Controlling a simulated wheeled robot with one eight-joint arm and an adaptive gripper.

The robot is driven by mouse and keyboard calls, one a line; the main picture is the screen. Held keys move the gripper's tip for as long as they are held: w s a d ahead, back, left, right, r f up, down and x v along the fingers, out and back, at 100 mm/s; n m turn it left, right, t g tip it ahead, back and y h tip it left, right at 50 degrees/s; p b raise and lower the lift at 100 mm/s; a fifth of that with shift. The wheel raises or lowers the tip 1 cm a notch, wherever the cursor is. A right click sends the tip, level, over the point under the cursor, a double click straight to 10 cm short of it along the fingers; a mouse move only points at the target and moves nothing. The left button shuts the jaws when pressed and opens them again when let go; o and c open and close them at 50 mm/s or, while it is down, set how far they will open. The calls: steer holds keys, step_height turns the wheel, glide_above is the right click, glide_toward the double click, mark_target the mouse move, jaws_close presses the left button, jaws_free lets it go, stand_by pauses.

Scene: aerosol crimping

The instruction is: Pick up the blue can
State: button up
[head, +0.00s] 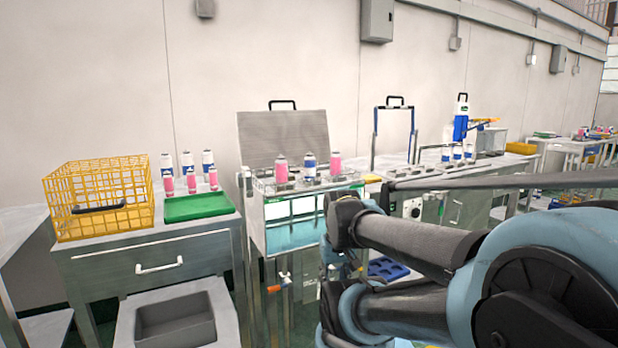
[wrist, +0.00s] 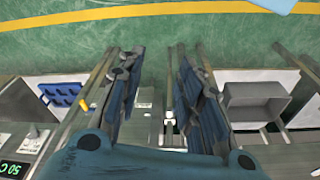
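The blue can (head: 309,165), white with a blue band, stands upright on the top of a bench machine (head: 345,184) in the head view. A pink can (head: 281,169) stands to its left and another pink can (head: 335,165) to its right, with small gaps between them. My gripper (wrist: 160,58) is open and empty in the wrist view, with its two dark blue fingers apart over the green floor. The blue can cannot be made out in the wrist view. In the head view my arm covers the lower right, and the gripper's fingers cannot be made out clearly.
A yellow wire basket (head: 97,197) and a green tray (head: 190,207) with several small bottles around it stand at the left. A grey bin (head: 176,319) sits below. A raised grey lid (head: 283,139) stands behind the cans. A blue tray (wrist: 61,94) lies low down.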

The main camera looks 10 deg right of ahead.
steer(key=o, duration=0.4)
steer(key=shift+s+r, duration=0.25)
steer(key=shift+o, duration=0.6)
steer(key=w+r+n+y, duration=0.1)
steer(key=w+r+n, duration=0.1)
steer(key=w+r, duration=1.5)
step_height(320, 180, up, 4)
steer(key=shift+w+f+t, duration=0.2)
steer(key=shift+w+t, duration=0.05)
steer(key=shift+t, duration=0.15)
steer(key=n+t+y, duration=0.1)
steer(key=n, duration=0.2)
glide_toward(311, 155)
steer(key=x, duration=0.3)
steer(key=w+x, duration=0.1)
steer(key=x, duration=0.7)
steer(key=shift+w+d+r, duration=0.2)
steer(key=shift+d+r, duration=0.05)
steer(key=shift+d, duration=0.05)
steer(key=shift+s+a+x, duration=0.15)
steer(key=shift+x, duration=1.35)
steer(key=shift+s+a+x, duration=0.1)
steer(key=shift+s+x, duration=0.05)
steer(key=shift+x, duration=1.3)
